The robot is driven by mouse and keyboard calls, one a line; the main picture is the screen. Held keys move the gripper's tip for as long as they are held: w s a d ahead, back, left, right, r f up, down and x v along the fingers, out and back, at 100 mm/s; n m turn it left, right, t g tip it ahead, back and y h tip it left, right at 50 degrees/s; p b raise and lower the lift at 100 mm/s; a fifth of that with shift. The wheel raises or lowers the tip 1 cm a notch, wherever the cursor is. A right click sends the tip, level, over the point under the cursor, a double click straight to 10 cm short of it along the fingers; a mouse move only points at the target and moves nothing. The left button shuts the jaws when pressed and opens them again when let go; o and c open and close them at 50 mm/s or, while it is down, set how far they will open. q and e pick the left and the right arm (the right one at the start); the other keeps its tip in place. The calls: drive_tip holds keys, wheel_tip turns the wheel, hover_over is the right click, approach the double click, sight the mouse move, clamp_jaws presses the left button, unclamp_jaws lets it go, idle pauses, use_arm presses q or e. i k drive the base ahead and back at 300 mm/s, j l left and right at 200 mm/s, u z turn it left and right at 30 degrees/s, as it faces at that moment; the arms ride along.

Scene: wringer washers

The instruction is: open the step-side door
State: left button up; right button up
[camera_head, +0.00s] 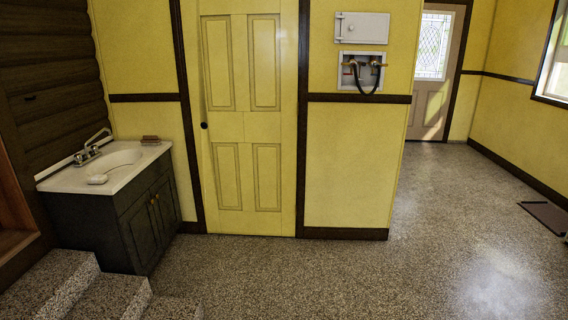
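No door is labelled as the step-side door. A dark vanity cabinet (95,228) stands at the left beside the steps. Its front has two shut doors: the nearer door (138,232) is on the side of the steps (108,296), and the farther door (166,206) is toward the yellow wall. Small knobs (153,201) sit close together near the meeting edges. A tall yellow panelled door (241,120) with a dark knob (204,125) is shut in the wall right of the vanity. Neither of my grippers is in view.
The sink top (105,168) holds a faucet (90,150), a white soap-like piece (97,180) and a brown block (150,140). A wall box with hoses (361,72) is at upper right. A glazed door (432,70) stands far back. Speckled floor (330,275) is clear ahead and right.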

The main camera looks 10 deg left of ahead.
sight(137, 227)
drive_tip(key=i+u, duration=0.2)
drive_tip(key=i, duration=0.85)
drive_tip(key=i+u, duration=0.2)
drive_tip(key=i, duration=0.8)
drive_tip(key=i+u, duration=0.3)
drive_tip(key=i+l+u, duration=0.25)
drive_tip(key=i, duration=0.25)
drive_tip(key=i+u, duration=0.3)
drive_tip(key=i+l, duration=0.05)
drive_tip(key=i, duration=0.05)
